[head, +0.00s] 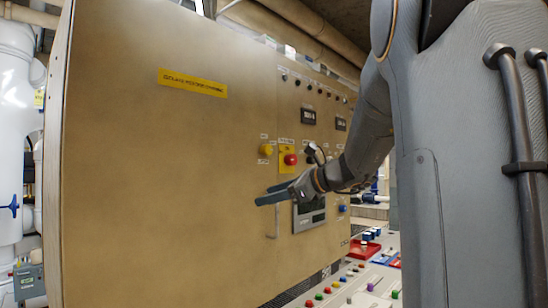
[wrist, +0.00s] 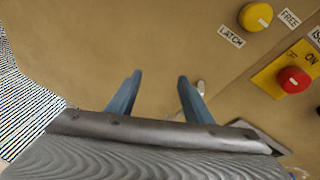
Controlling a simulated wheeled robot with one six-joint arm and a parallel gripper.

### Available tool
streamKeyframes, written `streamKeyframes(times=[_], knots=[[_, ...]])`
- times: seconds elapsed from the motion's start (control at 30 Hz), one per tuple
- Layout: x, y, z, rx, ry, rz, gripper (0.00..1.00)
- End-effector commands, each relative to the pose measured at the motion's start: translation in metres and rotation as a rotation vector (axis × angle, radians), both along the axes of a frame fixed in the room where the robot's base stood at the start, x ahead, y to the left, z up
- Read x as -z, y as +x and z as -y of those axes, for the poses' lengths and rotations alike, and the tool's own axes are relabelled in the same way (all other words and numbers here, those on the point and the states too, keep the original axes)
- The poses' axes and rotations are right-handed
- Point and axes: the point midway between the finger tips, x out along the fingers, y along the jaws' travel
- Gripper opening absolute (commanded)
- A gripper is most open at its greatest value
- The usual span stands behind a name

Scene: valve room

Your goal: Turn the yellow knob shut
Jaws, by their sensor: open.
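The yellow knob (head: 266,150) is on the tan cabinet front, left of a red button on a yellow plate. In the wrist view the knob (wrist: 256,16) is at the upper right, between labels reading LATCH and FREE. It has a small white mark on its face, toward the FREE side. My gripper (head: 268,197) is open and empty, below the knob in the head view. In the wrist view its two blue fingers (wrist: 160,79) are apart, lower left of the knob, with bare panel between them. The gripper is not touching the knob.
The red button (wrist: 294,79) sits close right of the knob. A thin handle (head: 276,223) hangs below on the panel, right of my fingers. A sloped console (head: 345,285) with coloured buttons is at lower right.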

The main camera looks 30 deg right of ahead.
Motion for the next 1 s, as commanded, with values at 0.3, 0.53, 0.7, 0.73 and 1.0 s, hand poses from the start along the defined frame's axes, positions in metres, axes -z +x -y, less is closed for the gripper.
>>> streamKeyframes(times=[0.3, 0.53, 0.7, 0.73, 1.0], knots=[[-0.129, -0.003, 0.066, 0.132, 0.297, 0.186, 0.46], [-0.133, 0.022, 0.056, 0.130, 0.308, 0.190, 0.46], [-0.133, 0.046, 0.047, 0.132, 0.306, 0.190, 0.46], [-0.133, 0.050, 0.046, 0.132, 0.306, 0.190, 0.46], [-0.132, 0.068, 0.039, 0.134, 0.305, 0.191, 0.46]])
